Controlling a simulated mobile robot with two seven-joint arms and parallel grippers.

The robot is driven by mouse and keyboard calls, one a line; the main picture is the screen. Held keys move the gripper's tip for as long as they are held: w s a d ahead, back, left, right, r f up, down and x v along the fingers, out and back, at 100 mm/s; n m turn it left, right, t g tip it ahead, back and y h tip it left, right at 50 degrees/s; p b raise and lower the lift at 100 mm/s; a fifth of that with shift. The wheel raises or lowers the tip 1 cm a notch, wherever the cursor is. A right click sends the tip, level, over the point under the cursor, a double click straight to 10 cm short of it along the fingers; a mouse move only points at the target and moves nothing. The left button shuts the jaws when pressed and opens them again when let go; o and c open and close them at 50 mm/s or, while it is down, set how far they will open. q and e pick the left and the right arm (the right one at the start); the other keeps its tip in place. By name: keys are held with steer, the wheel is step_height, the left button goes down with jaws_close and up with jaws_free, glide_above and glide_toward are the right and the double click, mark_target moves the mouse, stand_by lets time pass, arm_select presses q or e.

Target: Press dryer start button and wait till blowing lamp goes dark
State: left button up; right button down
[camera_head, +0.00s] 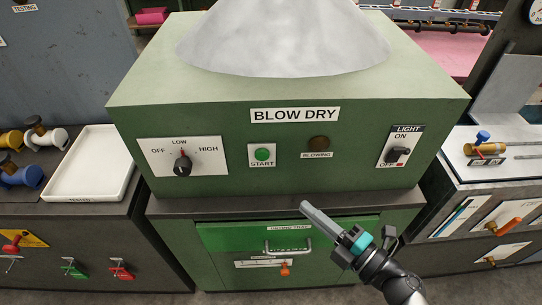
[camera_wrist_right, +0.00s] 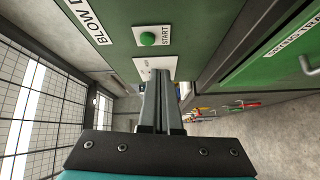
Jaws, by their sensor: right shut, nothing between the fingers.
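The green start button (camera_head: 262,154) sits on a white START plate on the front of the green BLOW DRY dryer (camera_head: 220,115). The blowing lamp (camera_head: 318,143), right of the button, is dark brown and looks unlit. My right gripper (camera_head: 306,207) is shut and empty, in front of the dryer, below and right of the button and not touching it. In the right wrist view the button (camera_wrist_right: 147,39) shows above the closed fingertips (camera_wrist_right: 161,76). My left gripper is not in view.
A dial (camera_head: 183,166) with OFF, LOW and HIGH stands left of the button, its red mark up near LOW. A light switch (camera_head: 397,155) is at the right. A green drawer (camera_head: 285,238) with a handle lies below. A white tray (camera_head: 90,165) stands at the left.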

steer(key=r+n, duration=0.1)
steer(key=r+n+g+y, duration=0.1)
steer(key=shift+s+a+r+n, duration=0.3)
steer(key=shift+s+a+r, duration=0.05)
steer(key=shift+a, duration=0.05)
glide_toward(257, 157)
steer(key=a, duration=0.4)
steer(key=shift+w, duration=2.1)
